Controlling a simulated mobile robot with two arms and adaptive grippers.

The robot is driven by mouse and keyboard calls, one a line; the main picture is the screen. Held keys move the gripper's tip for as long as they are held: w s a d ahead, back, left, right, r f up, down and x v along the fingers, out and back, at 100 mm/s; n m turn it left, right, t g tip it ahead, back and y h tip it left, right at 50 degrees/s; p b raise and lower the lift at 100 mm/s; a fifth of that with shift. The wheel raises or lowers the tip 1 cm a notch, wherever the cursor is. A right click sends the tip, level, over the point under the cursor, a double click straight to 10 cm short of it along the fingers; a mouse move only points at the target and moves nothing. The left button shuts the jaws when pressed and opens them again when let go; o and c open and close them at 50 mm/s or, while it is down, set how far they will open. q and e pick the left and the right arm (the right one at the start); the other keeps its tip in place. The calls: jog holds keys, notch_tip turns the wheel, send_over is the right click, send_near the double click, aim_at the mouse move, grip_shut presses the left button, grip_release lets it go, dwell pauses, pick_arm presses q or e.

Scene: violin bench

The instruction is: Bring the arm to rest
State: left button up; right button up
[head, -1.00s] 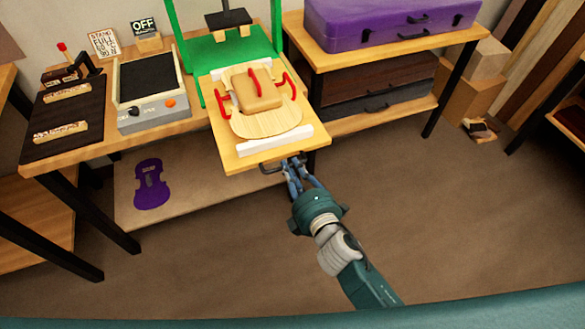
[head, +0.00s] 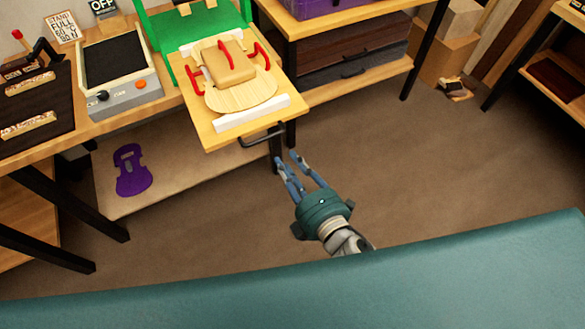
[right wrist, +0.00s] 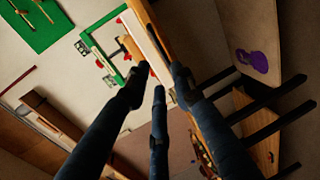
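My right gripper (head: 298,172) is open and empty in the head view, just in front of and below the pulled-out wooden board (head: 212,139). The board's black handle (head: 262,136) is a short way from the fingertips, and I see a gap between them. The right wrist view shows the spread fingers (right wrist: 158,80) with nothing between them. The board carries a pale wooden violin plate (head: 250,98) with a tan block (head: 229,64) on it and red clamps (head: 262,53) around it. My left gripper is not in view.
A green frame (head: 165,50) stands behind the board. A grey device with a black top (head: 120,70) stands at left, and a purple violin-shaped piece (head: 131,170) lies on the shelf below. A shelf with cases (head: 345,50) stands at right. The floor (head: 410,150) around my right gripper is open.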

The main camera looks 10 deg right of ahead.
jog(key=shift+v, duration=0.9)
jog(key=s+d+f+m+g+h, duration=0.1)
jog(key=s+d+f+m+g, duration=0.2)
jog(key=f, duration=0.9)
jog(key=s+d+f+m+g+h, duration=0.15)
jog(key=s+d+f+m, duration=0.3)
jog(key=f, duration=0.65)
jog(key=s+d+f+m+g+h, duration=0.1)
jog(key=s+d+f+m+g, duration=0.2)
jog(key=f, duration=0.9)
jog(key=s+d+f+m+g, duration=0.2)
jog(key=s+f, duration=0.3)
jog(key=s, duration=0.3)
jog(key=s+d+f+m+g+h, duration=0.1)
jog(key=s+d+f+m+g, duration=0.1)
jog(key=s+f, duration=0.3)
jog(key=s+d+f+m+g, duration=0.2)
jog(key=s+f+m, duration=0.2)
jog(key=s, duration=0.8)
jog(key=shift+d+f+m, duration=0.25)
jog(key=shift+f+m, duration=0.1)
jog(key=shift+f, duration=0.05)
